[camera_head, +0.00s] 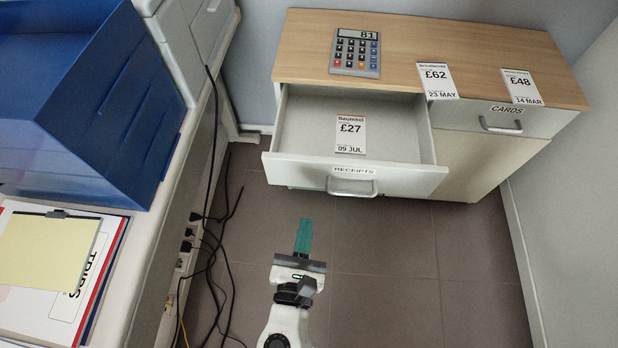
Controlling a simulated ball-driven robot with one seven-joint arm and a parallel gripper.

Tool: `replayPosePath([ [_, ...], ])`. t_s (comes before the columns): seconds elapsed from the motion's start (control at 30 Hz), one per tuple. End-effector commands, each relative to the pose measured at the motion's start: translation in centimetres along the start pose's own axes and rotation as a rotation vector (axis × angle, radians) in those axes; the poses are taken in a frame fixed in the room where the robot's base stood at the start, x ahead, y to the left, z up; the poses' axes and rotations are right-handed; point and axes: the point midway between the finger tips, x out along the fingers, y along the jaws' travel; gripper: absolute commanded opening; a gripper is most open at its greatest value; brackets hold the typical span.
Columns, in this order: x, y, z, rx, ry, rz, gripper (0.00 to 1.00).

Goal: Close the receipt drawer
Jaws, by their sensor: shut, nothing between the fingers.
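The receipt drawer (285,172) is pulled out of the left side of a wood-topped cabinet. Its front carries a "RECEIPTS" label and a metal handle (352,187). A receipt marked £27 (350,134) lies inside on the drawer floor. My gripper (304,222) is shut and empty, with teal fingers pointing toward the drawer. In the picture it is below and left of the handle, apart from the drawer front.
The cabinet top (460,45) holds a calculator (356,52) and receipts marked £62 (437,80) and £48 (521,86). The "CARDS" drawer (465,117) is shut. A desk with a blue tray (130,120) stands left; black cables (211,262) hang beside it. Floor (400,265) is clear on the right.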

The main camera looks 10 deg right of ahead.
Motion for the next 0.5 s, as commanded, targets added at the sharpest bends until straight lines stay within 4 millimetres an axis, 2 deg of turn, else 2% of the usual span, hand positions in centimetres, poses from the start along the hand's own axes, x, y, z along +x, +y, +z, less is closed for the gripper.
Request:
replayPosePath([
  [0.1, -0.9, 1.6, -0.6, -0.077, -0.029, 0.060, 0.00],
  [0.23, -0.3, 2.0, -0.5, -0.090, -0.037, 0.069, 0.00],
  [0.37, 1.6, 2.0, -0.3, -0.087, -0.038, 0.065, 0.00],
  [0.5, 4.4, 2.1, -0.3, -0.086, -0.037, 0.063, 0.00],
])
